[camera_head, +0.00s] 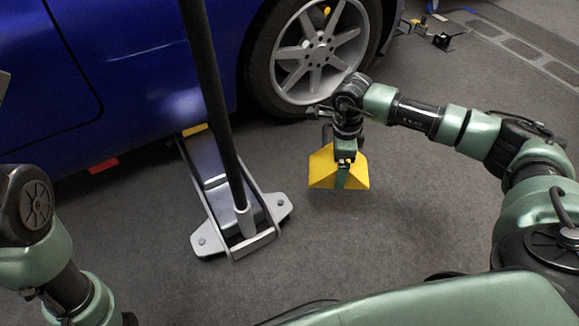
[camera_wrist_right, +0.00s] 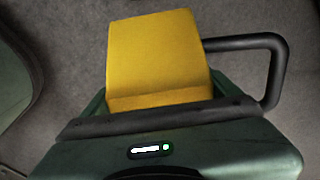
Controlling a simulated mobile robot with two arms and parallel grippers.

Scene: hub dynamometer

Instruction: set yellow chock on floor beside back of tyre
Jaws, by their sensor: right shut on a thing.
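The yellow chock (camera_head: 322,169) is a wedge block held in my right gripper (camera_head: 343,173), which points downward. In the right wrist view the chock (camera_wrist_right: 155,55) fills the space beyond my right gripper (camera_wrist_right: 160,104). A bent black bar (camera_wrist_right: 272,65) shows beside it. The tyre (camera_head: 259,76) of the blue car, on a silver spoked wheel, stands beyond the chock in the head view, with bare floor between them in the picture. Whether the chock touches the floor I cannot tell. My left arm shows at the lower left, but its gripper is out of view.
A silver floor jack (camera_head: 207,166) with a long black handle (camera_head: 215,90) stands left of the chock, reaching under the blue car (camera_head: 130,60). A red piece (camera_head: 103,166) lies by the car's sill. The grey floor (camera_head: 400,220) right of the chock is clear.

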